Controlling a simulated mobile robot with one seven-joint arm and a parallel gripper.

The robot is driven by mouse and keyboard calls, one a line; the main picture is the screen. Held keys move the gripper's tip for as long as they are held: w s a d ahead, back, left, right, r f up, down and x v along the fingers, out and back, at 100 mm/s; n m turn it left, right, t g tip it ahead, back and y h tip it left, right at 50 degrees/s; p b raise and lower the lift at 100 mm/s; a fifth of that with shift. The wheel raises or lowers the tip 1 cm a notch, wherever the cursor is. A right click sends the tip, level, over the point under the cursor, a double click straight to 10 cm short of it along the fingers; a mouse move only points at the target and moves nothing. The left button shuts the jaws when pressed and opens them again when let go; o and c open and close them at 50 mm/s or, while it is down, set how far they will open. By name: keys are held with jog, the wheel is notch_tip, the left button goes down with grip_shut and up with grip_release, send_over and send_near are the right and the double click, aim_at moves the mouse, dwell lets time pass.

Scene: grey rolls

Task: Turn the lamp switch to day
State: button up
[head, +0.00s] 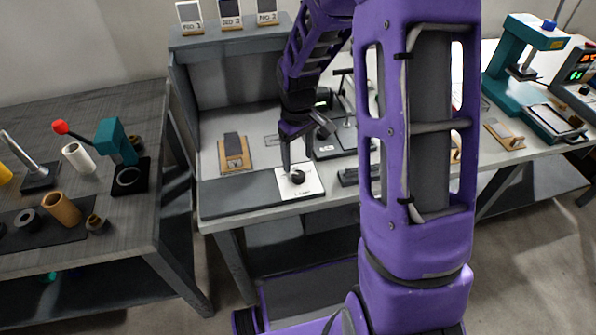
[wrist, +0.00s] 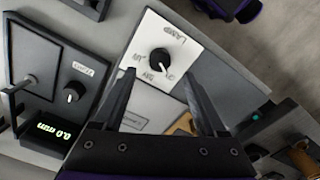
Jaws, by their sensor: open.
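The lamp switch is a black round knob (wrist: 160,61) on a white square plate (head: 312,188) at the front edge of the middle bench. In the wrist view the plate reads "LAMP", with small labels below the knob; they are too blurred to read surely, and so is the knob's pointer setting. My gripper (wrist: 159,76) is open and empty. Its two fingers point toward the plate, one to each side of the knob in the wrist view. I cannot tell whether they touch it. In the head view my gripper (head: 296,155) hangs just above the knob.
A second black knob (wrist: 73,94) and a lit readout (wrist: 53,133) are close by on the left in the wrist view. A dark mat (head: 240,195) covers the bench's front left. Another bench stands left.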

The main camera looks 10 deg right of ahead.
aim_at(298, 174)
notch_tip(298, 174, down, 6)
jog(key=shift+r, duration=0.15)
grip_shut()
dwell(0.5)
